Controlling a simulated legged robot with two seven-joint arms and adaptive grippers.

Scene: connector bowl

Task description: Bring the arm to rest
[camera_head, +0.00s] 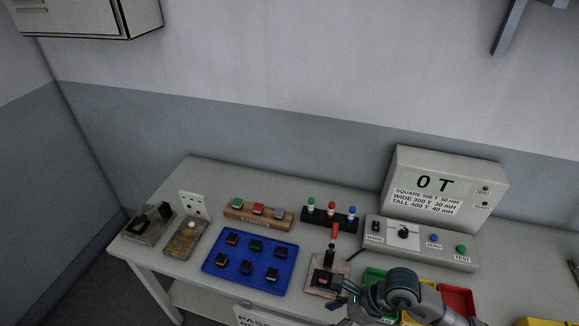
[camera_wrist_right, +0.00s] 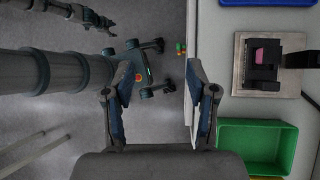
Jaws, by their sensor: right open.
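My right arm (camera_head: 395,292) comes in at the bottom of the head view, in front of the green and red bins.
The table (camera_head: 180,268) holds a blue tray (camera_head: 222,278) of several dark blocks, a lever fixture (camera_head: 327,282), a scale display (camera_head: 440,190) reading 0 T and a control box (camera_head: 420,245). In the wrist view, a green bin (camera_wrist_right: 257,128) lies close right of the gripper.

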